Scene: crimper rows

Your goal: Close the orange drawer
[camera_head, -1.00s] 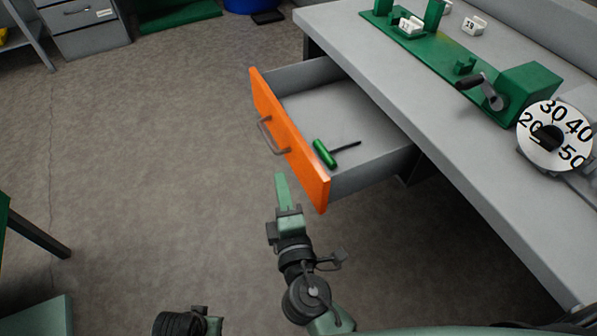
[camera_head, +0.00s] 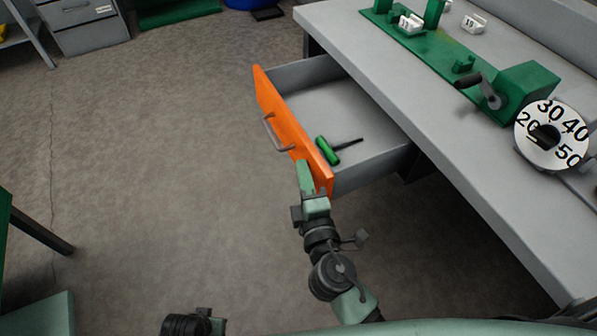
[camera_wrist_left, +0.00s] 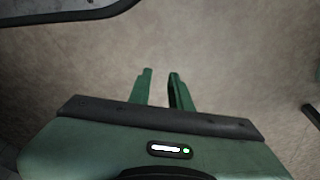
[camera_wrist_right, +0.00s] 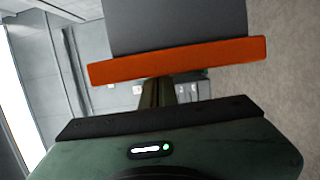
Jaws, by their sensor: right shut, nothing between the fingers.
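The orange drawer (camera_head: 283,116) is pulled out of the grey workbench. A green-handled tool (camera_head: 328,150) lies in its grey tray. A metal bar handle (camera_head: 271,132) is on the outside of its front. My right gripper (camera_head: 304,165) is shut and empty at the near end of the orange front, its fingertips at the outer face; contact is hard to tell. In the right wrist view the fingers (camera_wrist_right: 156,92) reach up to the orange front (camera_wrist_right: 180,61). In the left wrist view my left gripper (camera_wrist_left: 160,80) has its fingers apart with only floor between them.
The workbench top (camera_head: 400,90) carries a green fixture (camera_head: 430,50) with a crank, a numbered white dial (camera_head: 552,135) and white number blocks. Grey drawers (camera_head: 85,25) stand at the back left. The floor left of the drawer is clear.

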